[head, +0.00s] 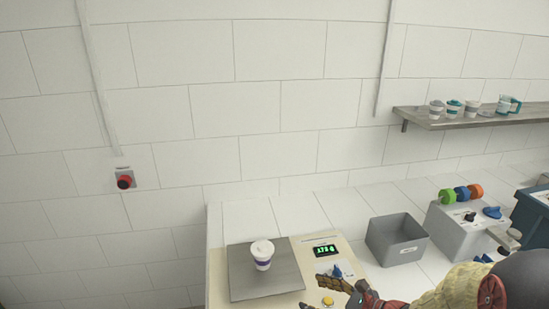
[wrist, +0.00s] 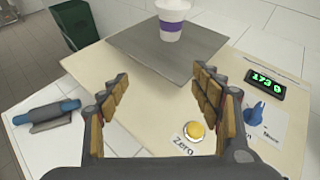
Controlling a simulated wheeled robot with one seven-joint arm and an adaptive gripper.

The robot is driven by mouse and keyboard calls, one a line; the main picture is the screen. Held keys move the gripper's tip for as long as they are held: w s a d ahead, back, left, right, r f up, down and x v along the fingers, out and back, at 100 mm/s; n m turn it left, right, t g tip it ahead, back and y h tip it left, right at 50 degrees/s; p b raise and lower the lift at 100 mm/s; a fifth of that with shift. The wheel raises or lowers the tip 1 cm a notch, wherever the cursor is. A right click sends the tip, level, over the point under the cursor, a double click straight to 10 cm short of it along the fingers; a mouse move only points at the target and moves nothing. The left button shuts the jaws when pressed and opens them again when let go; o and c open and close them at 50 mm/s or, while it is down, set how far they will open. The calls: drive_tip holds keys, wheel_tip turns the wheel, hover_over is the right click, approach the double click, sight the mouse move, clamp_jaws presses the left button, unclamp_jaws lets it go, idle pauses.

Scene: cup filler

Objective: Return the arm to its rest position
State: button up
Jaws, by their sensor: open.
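My gripper (wrist: 161,97) is open and empty in the wrist view, its two padded fingers spread above the front part of a cream scale. In the head view my gripper (head: 328,292) is at the lower middle, in front of the scale. A white cup with a purple band (head: 262,254) stands upright on the scale's grey plate (head: 240,286), apart from my fingers. The cup (wrist: 172,20) is cut off by the top edge of the wrist view. My arm comes in from the lower right of the head view.
The scale has a green-lit display (wrist: 265,83), a yellow Zero button (wrist: 194,131) and a blue knob (wrist: 256,113). A grey bin (head: 396,240) and a grey box (head: 462,228) stand to the right. A wall shelf (head: 470,115) holds cups. A red button (head: 124,182) is on the left wall.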

drive_tip(key=s+n+g+h, duration=0.4)
drive_tip(key=s+n+g, duration=0.4)
drive_tip(key=s+n, duration=0.85)
drive_tip(key=s+d+r+n+t+h, duration=0.2)
drive_tip(key=s+d+r+n+h, duration=0.1)
drive_tip(key=r, duration=0.5)
drive_tip(key=s+d+r+n+t+h, duration=0.3)
drive_tip(key=d+r+n, duration=0.1)
drive_tip(key=r, duration=0.4)
drive_tip(key=shift+s+d+r+n, duration=0.2)
drive_tip(key=shift+r+n, duration=0.15)
drive_tip(key=shift+n, duration=0.4)
